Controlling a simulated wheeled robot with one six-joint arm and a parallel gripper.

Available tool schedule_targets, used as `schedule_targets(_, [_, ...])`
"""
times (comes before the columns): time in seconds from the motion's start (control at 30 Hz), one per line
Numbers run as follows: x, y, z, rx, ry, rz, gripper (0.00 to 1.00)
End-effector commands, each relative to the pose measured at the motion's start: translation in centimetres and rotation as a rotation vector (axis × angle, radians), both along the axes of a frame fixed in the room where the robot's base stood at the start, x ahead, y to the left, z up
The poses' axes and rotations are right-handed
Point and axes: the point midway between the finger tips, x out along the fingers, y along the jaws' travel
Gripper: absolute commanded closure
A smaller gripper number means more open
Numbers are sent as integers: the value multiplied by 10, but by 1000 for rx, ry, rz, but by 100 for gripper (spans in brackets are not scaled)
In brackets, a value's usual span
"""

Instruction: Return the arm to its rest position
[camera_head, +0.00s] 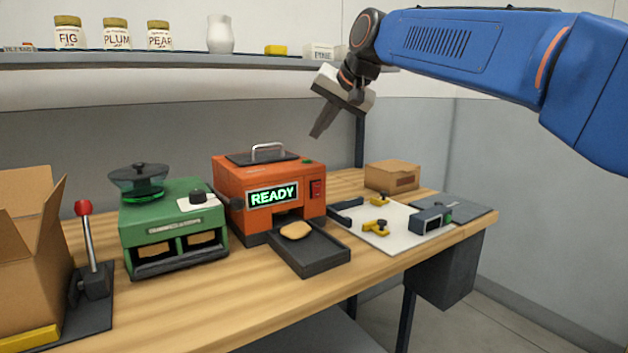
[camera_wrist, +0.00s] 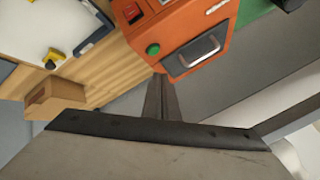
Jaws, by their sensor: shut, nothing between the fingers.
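My blue arm (camera_head: 450,45) reaches in from the right in the head view, high above the bench. My gripper (camera_head: 318,132) hangs up and behind the right side of the orange machine, apart from it, with its fingers tilted down to the left. In the wrist view my gripper (camera_wrist: 160,82) shows its fingers together with nothing between them. The orange machine (camera_head: 228,178) shows READY on its display and has a metal handle on top. It also shows in the wrist view (camera_wrist: 185,20), beyond the fingertips.
A bread-like piece (camera_head: 296,230) lies at the dark tray (camera_head: 318,258). A green machine (camera_head: 150,222), a lever (camera_head: 90,250) and an open carton (camera_head: 30,260) stand left. A small box (camera_head: 392,175) and white board (camera_head: 385,238) are right. A shelf (camera_head: 190,58) with jars runs behind.

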Motion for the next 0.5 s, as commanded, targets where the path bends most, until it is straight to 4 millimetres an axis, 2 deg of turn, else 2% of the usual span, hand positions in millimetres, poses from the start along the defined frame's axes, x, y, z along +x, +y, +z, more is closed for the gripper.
schedule_targets(0.03, [-10,-16,-6,-17,0,-7,100])
schedule_targets(0.27, [-70,-95,-62,-126,18,-30,100])
schedule_targets(0.5, [-144,-168,-133,-240,48,-42,100])
